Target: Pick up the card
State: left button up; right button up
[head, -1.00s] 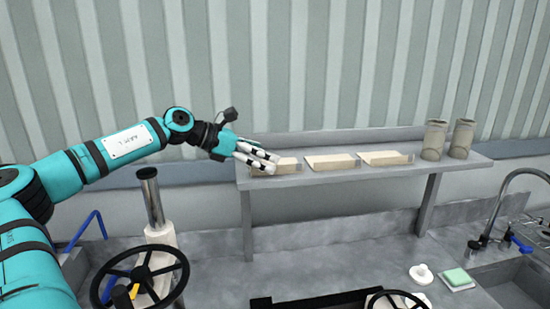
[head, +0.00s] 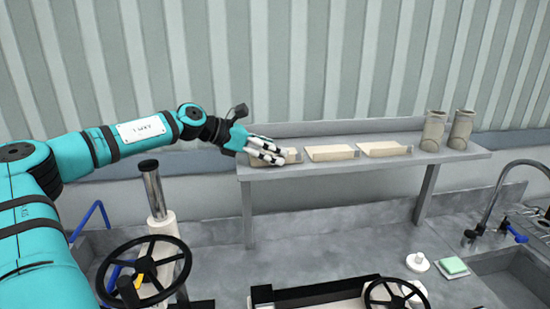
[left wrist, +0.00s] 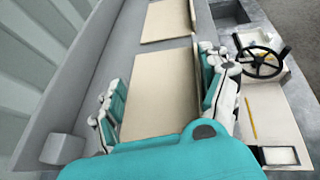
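Several flat beige pieces lie in a row on the grey wall shelf in the head view; I cannot tell which one is the card. My left gripper (head: 276,153) is at the left end of the shelf, over the leftmost beige piece (head: 292,156), and hides part of it. In the left wrist view, the left gripper (left wrist: 160,75) is open, with one finger on each side of a beige piece (left wrist: 160,92). The fingers look apart from it, though contact is hard to judge. My right gripper is not in view.
The shelf (head: 400,169) also holds a middle beige piece (head: 329,153), a right one (head: 384,149) and two beige cylinders (head: 433,132). Below are a black handwheel (head: 145,268), a green sponge (head: 453,266) and a sink with a tap (head: 497,205).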

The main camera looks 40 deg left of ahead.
pick_arm(q)
grip_shut()
dwell(0.3)
dwell(0.3)
